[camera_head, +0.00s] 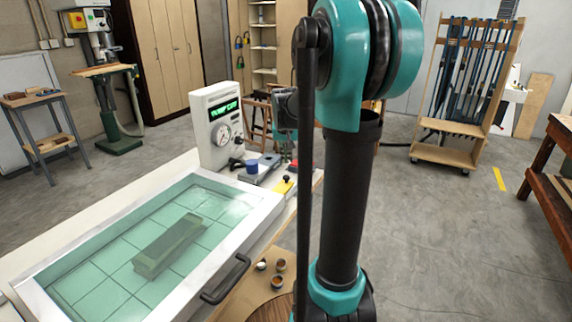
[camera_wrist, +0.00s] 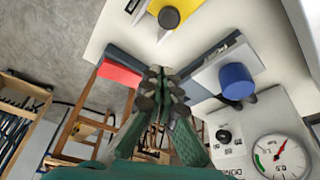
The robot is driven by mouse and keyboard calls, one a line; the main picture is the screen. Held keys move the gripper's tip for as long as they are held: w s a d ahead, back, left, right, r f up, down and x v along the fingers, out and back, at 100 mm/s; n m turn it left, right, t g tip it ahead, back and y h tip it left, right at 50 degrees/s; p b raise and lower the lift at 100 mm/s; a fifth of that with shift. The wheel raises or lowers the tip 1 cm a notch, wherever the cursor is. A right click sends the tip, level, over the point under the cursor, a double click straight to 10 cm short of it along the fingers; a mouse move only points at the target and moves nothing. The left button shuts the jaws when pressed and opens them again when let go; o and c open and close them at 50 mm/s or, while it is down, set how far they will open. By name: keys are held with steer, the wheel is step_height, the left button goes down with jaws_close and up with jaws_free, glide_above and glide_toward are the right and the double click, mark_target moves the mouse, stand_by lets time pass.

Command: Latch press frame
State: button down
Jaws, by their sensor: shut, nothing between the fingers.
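The press frame (camera_head: 262,213) is a white rim around a clear greenish sheet, lying flat over the press bed in the head view. A black bar handle (camera_head: 226,280) is on its near right side. A dark block (camera_head: 168,248) lies under the sheet. A yellow piece with a dark knob (camera_head: 284,185) sits beyond the frame's right corner; it also shows at the top of the wrist view (camera_wrist: 169,18). I cannot tell whether it is the latch. My gripper (camera_wrist: 158,82) is shut and empty, above the bench end; in the head view my arm partly hides it.
A white control box (camera_head: 218,125) with green display and gauge stands behind the frame. A blue knob (camera_wrist: 236,82) and a red piece (camera_wrist: 120,73) are near my gripper. Small cups (camera_head: 279,265) sit by the handle. Open floor lies right.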

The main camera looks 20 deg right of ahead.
steer(key=v, duration=0.7)
